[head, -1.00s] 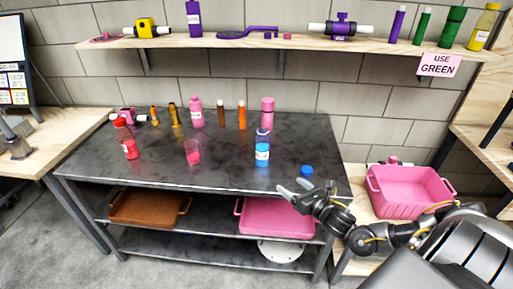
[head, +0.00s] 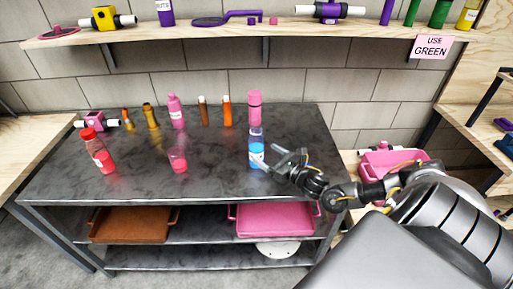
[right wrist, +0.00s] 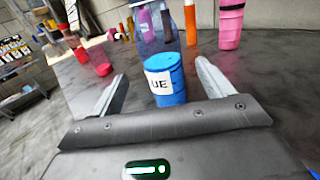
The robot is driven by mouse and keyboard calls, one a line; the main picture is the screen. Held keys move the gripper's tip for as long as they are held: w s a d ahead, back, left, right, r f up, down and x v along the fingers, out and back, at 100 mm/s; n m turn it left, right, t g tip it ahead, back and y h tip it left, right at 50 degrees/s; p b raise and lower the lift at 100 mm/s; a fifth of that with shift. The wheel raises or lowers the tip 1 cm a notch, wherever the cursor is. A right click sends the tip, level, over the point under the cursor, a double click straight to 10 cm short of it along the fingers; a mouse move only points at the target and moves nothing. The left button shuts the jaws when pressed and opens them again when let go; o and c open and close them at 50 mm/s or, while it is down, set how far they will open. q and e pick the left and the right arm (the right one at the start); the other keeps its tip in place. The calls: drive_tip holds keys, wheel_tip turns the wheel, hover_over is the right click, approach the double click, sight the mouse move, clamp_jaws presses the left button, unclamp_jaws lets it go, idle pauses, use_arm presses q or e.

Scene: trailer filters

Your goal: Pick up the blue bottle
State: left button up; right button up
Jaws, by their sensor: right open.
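The blue bottle (head: 256,152) stands upright near the right end of the dark metal table (head: 215,155). It has a clear upper part, blue lower part and a white label. My right gripper (head: 270,158) is at the bottle's right side in the head view. In the right wrist view the open fingers (right wrist: 160,92) lie on either side of the bottle (right wrist: 166,82), with a gap visible on each side. The label there reads "UE". My left gripper does not show.
A pink bottle (head: 254,108) stands just behind the blue one. Orange (head: 227,112) and brown (head: 204,111) tubes stand to its left. A shelf (head: 290,29) hangs above.

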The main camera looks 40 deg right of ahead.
sight(262, 151)
drive_tip(key=w, duration=0.3)
drive_tip(key=shift+a+f, duration=0.1)
drive_tip(key=shift+a, duration=0.15)
drive_tip(key=shift+w, duration=0.15)
drive_tip(key=w+p, duration=0.1)
drive_tip(key=w, duration=0.4)
drive_tip(key=shift+a+p, duration=0.15)
drive_tip(key=shift+p, duration=0.25)
drive_tip(key=shift+s, duration=0.1)
drive_tip(key=shift+c, duration=0.6)
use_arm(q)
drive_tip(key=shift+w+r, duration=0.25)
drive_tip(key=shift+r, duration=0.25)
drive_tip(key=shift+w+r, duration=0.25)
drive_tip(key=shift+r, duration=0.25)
use_arm(e)
drive_tip(key=c, duration=1.1)
drive_tip(key=shift+c, duration=0.2)
